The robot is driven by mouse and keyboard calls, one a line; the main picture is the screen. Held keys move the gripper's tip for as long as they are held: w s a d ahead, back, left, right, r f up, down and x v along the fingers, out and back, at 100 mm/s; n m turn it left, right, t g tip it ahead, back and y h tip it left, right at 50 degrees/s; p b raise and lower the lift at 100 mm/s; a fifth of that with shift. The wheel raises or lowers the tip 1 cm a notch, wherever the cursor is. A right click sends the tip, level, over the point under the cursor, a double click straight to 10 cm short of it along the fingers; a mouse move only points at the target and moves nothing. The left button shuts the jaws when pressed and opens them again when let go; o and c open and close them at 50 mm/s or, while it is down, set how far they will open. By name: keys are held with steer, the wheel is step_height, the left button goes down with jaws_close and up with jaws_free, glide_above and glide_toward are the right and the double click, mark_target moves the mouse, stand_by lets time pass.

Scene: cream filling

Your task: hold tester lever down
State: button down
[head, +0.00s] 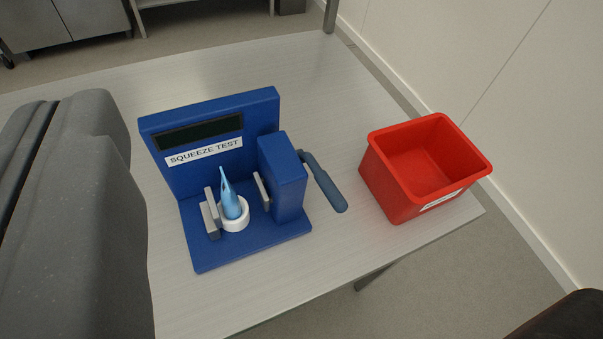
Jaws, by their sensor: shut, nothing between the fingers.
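The blue squeeze tester (208,124) stands on the table, with a dark display and a "SQUEEZE TEST" label on its back panel. Its grey-blue lever (326,185) sticks out from the right side of the blue block and slants down to the right. Nothing touches the lever. A light-blue tube (231,200), pointed at the top, stands upright in a white ring holder (236,224) between two grey jaw plates. The plates appear apart from the tube. My gripper's fingers do not show; a large grey part of my arm fills the left edge.
A red open bin (388,187) with a white label stands right of the lever, near the table's right edge, and looks empty. The pale table (330,85) is clear behind the tester and in front of it. A wall runs beyond the right edge.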

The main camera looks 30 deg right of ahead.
mark_target(324, 190)
steer(key=w+f+n+g+h+p, duration=0.5)
steer(key=f+n+g+p, duration=0.3)
steer(key=p, duration=0.4)
steer(key=w+d+f+n+g+h+p, duration=0.1)
steer(key=w+f+n+g+h+p, duration=0.5)
steer(key=n+p, duration=0.5)
step_height(324, 190, down, 3)
steer(key=shift+w+d+f+g+p, duration=0.1)
steer(key=shift+w+d+g+p, duration=0.15)
steer(key=shift+w+g+p, duration=0.6)
steer(key=shift+s+g, duration=0.25)
steer(key=shift+s, duration=0.1)
steer(key=x, duration=1.4)
steer(key=shift+d+r+p, duration=0.1)
steer(key=shift+r+p, duration=0.1)
steer(key=shift+p, duration=0.15)
